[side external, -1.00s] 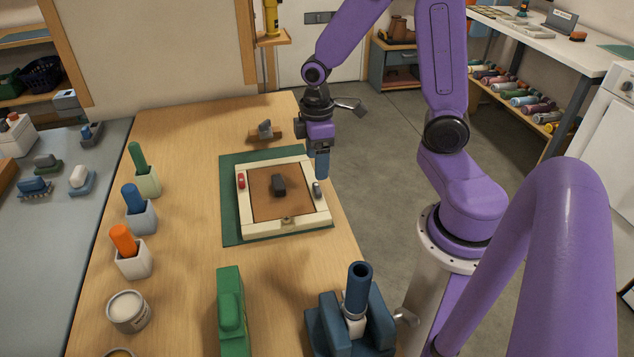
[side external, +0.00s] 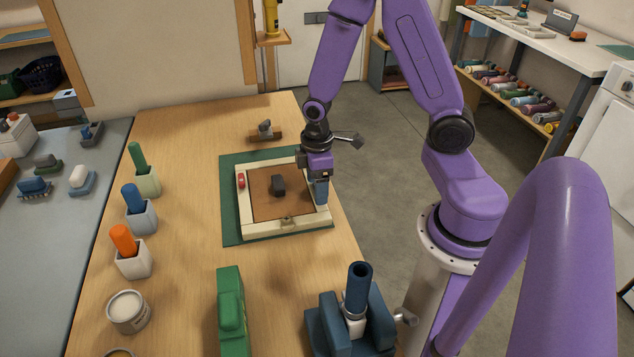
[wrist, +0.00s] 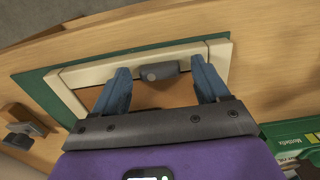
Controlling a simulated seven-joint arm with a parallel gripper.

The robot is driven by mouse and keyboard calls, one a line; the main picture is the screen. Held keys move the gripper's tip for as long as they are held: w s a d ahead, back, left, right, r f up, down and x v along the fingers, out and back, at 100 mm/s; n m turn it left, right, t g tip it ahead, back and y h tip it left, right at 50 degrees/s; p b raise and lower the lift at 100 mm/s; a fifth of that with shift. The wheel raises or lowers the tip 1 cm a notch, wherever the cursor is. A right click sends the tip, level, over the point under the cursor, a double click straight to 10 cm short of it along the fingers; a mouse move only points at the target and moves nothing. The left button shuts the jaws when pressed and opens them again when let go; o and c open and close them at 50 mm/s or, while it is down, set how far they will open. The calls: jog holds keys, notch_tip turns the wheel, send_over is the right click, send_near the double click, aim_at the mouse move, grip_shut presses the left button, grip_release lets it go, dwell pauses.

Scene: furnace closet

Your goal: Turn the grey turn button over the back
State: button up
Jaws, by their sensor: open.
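The cream frame (side external: 244,213) lies flat on a green mat with a brown back panel (side external: 262,207) inside it. The grey turn button (wrist: 160,71) sits on one rail of the frame in the wrist view; in the side view my fingers hide it. My gripper (side external: 321,199) is lowered at the frame's right rail. In the wrist view my open gripper (wrist: 160,65) has one blue finger on each side of the button, with gaps visible. A red turn button (side external: 241,181) is on the left rail. A dark block (side external: 278,185) is on the panel.
The green mat (side external: 230,220) lies on the wooden bench. A small grey-and-brown tool (side external: 265,131) lies behind the frame. Cups with coloured handles stand left; a green block (side external: 230,308) and a blue holder (side external: 330,332) stand in front.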

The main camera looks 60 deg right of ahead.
jog(key=c, duration=1.1)
jog(key=shift+o, duration=0.2)
jog(key=shift+m, duration=0.4)
jog(key=m, duration=0.4)
jog(key=shift+w+a, duration=0.1)
jog(key=shift+w, duration=0.05)
jog(key=m, duration=0.4)
jog(key=shift+w+m, duration=0.2)
jog(key=shift+m, duration=0.1)
jog(key=m, duration=0.4)
jog(key=shift+w, duration=0.15)
jog(key=shift+w+m, duration=0.1)
jog(key=shift+m, duration=2.1)
jog(key=o, duration=1.1)
jog(key=shift+c, duration=0.2)
